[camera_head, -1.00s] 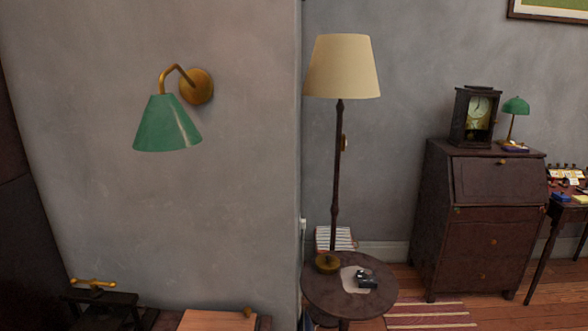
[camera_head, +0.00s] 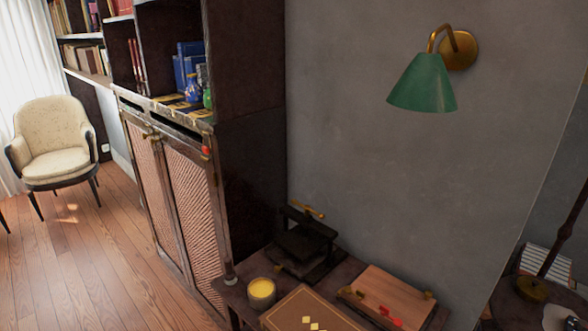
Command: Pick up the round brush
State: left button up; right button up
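I see no round brush that I can make out in the head view. Neither of my grippers shows in this view. A small dark wooden table (camera_head: 232,295) stands at the bottom centre against the grey wall, and its near part is cut off by the frame. On it are a dark press (camera_head: 300,245) with a brass handle, a yellow candle-like jar (camera_head: 261,293), a brown board with yellow diamonds (camera_head: 300,312) and a wooden box (camera_head: 392,290) with small red items at its front.
A tall dark cabinet (camera_head: 185,190) with woven doors stands left of the table, with books and small bottles on its shelf. A cream armchair (camera_head: 55,145) is at far left. Open wooden floor (camera_head: 95,245) lies before them. A green wall lamp (camera_head: 424,83) hangs above.

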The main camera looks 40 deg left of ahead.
aim_at(230, 274)
jog(key=u, duration=1.8)
jog(key=i+j, duration=0.15)
jog(key=j, duration=0.2)
jog(key=i+j+z, duration=0.1)
jog(key=j, duration=0.2)
jog(key=i+j, duration=0.15)
jog(key=j, duration=0.2)
